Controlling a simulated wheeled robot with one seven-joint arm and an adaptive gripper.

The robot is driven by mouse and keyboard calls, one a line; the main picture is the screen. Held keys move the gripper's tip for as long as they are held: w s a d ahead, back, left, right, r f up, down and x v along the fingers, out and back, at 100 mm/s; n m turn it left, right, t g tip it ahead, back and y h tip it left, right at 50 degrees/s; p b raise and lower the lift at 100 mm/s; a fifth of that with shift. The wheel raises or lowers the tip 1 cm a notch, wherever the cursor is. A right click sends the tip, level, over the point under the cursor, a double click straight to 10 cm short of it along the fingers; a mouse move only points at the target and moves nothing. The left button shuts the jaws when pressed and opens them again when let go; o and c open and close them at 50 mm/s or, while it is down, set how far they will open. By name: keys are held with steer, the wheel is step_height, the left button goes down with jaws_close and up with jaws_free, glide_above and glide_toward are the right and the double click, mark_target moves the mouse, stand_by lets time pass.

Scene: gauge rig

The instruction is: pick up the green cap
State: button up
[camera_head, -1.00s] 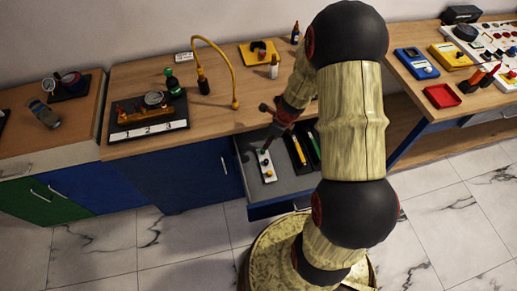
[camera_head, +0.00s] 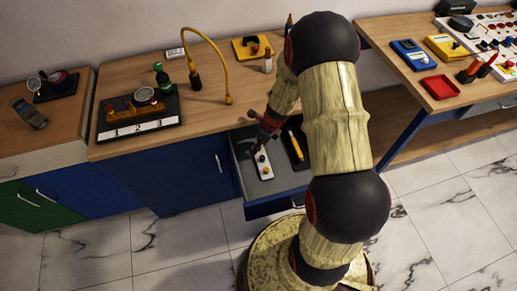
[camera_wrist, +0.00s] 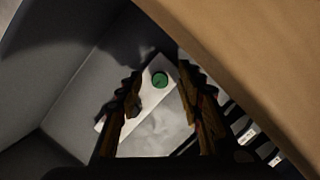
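The green cap (camera_wrist: 159,81) is a small round cap at the far end of a white strip (camera_wrist: 112,112) inside the open drawer (camera_head: 286,181), as the wrist view shows. In the head view the strip (camera_head: 267,174) shows a yellow and a blue cap, while my gripper covers the green one. My gripper (camera_wrist: 160,73) is open, with one finger on each side of the green cap in the picture. I see no contact, and how far above the cap the fingertips are is hard to tell.
The wooden counter edge (camera_wrist: 240,60) overhangs the drawer close to the right finger. A yellow-marked tool (camera_head: 296,146) lies in the drawer right of the strip.

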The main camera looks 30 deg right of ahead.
steer(key=shift+c, duration=0.4)
steer(key=c, duration=0.8)
steer(key=shift+r, duration=0.15)
